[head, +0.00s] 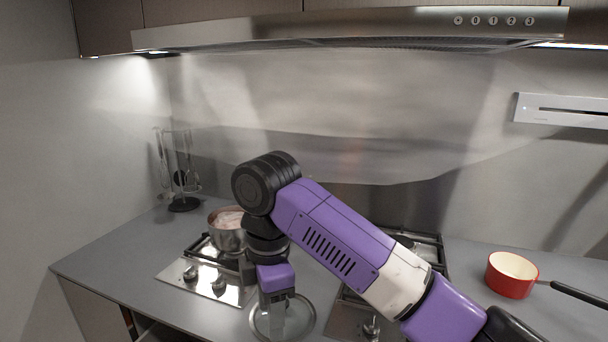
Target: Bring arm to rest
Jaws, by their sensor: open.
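My purple, white and black arm (335,235) reaches from the lower right over the counter, with its black elbow-like joint near the middle of the view. My gripper (283,318) points down at the lower middle, over a round, shiny, lid-like disc (306,326) on the counter. The gripper is open. I cannot tell whether its fingers touch the disc, as the fingertips are hard to make out.
A steel pot (228,238) stands on the left hob (208,281). A second hob (352,318) is partly behind my arm. A red saucepan (511,276) with a black handle stands at right. A utensil stand (183,204) is back left. A range hood (350,28) hangs above.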

